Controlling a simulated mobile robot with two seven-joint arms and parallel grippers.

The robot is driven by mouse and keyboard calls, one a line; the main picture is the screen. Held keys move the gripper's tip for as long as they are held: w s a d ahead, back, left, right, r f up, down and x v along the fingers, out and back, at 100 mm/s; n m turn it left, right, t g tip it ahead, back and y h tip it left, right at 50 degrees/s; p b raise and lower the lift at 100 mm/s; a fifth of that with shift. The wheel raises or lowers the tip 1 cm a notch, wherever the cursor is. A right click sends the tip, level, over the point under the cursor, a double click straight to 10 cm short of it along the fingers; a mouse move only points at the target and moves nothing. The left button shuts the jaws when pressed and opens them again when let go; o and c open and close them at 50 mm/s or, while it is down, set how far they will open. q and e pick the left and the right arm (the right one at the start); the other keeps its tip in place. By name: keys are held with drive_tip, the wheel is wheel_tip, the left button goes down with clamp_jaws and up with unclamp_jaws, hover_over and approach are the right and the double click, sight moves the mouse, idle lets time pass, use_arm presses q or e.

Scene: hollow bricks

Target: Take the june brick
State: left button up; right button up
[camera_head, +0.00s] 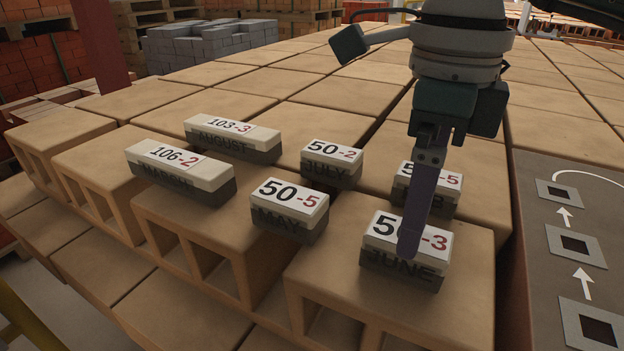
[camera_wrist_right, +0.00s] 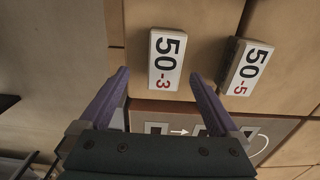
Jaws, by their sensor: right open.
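The june brick (camera_head: 400,273) is a small block with a dark front marked JUNE and a white top label "50-3". It sits on a large hollow brick at the front right. My right gripper (camera_head: 410,246) points down over it, and a purple finger covers part of its label. In the right wrist view the june brick (camera_wrist_right: 165,62) lies ahead between the two spread fingertips of the open, empty gripper (camera_wrist_right: 158,76). Contact with the brick cannot be made out. My left gripper is not in view.
The "50-5" block (camera_head: 443,187) behind is partly hidden by my gripper; it stands close beside june in the wrist view (camera_wrist_right: 247,68). The may block (camera_head: 290,208) is to the left, with july, march and august blocks farther off. A panel with arrows (camera_head: 545,260) lies right.

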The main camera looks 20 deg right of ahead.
sight(427, 271)
drive_tip(key=f, duration=0.4)
drive_tip(key=w+f, duration=0.1)
drive_tip(key=f, duration=0.1)
drive_tip(key=shift+w, duration=0.1)
clamp_jaws()
idle(0.6)
